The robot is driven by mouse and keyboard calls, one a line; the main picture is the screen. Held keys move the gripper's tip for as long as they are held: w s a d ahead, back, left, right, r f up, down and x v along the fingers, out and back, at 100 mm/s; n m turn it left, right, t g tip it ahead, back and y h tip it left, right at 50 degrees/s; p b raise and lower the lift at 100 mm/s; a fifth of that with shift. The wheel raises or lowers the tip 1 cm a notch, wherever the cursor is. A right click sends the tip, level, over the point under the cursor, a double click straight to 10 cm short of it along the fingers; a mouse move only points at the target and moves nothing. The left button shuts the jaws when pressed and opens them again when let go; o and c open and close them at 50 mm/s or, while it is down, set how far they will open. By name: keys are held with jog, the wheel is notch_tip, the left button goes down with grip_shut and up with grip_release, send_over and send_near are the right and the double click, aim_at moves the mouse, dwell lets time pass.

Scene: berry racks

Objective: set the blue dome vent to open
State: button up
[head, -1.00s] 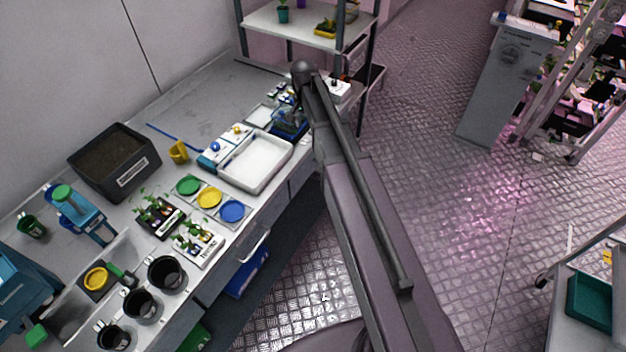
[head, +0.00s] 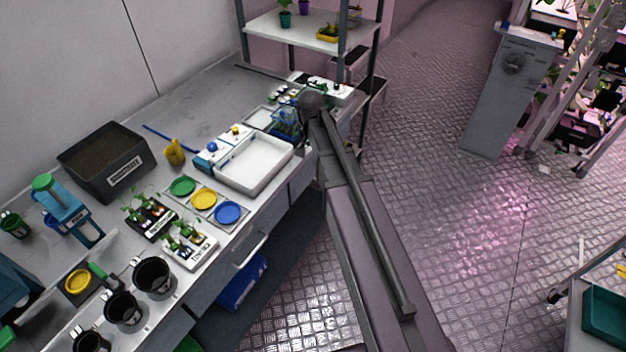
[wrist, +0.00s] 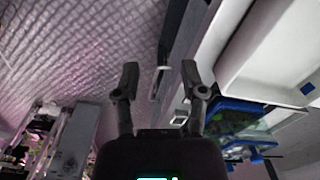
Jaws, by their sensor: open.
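The blue domed box (head: 287,122) stands on the bench near its right end, beside the white tray, with my arm partly in front of it. It has a clear dome with green plants inside. In the wrist view it shows upside down (wrist: 240,118), right of my gripper. Its vent and the vent's setting are too small or hidden to tell. My gripper (wrist: 160,74) is open and empty, with its two fingers apart over the patterned floor in that view. In the head view the fingers are hidden by my arm.
A white tray (head: 286,160) stands left of the domed box. Green, yellow and blue discs (head: 228,213), potted seedlings and black cups are farther along the bench. A shelf rack (head: 292,31) rises behind the bench's end. The metal floor (head: 430,150) on the right is clear.

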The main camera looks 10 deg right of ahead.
jog(key=s+f+n+b, duration=0.1)
jog(key=s+f+b, duration=0.2)
jog(key=f+b, duration=0.2)
jog(key=shift+f, duration=0.3)
jog(key=shift+s+a, duration=0.1)
dwell(0.5)
jog(key=s+r+n+p, duration=0.1)
jog(key=s+n, duration=0.3)
jog(key=s, duration=0.9)
jog(key=shift+s+a+r+n, duration=0.15)
jog(key=shift+s+n, duration=0.1)
jog(key=shift+n, duration=0.05)
dwell(0.7)
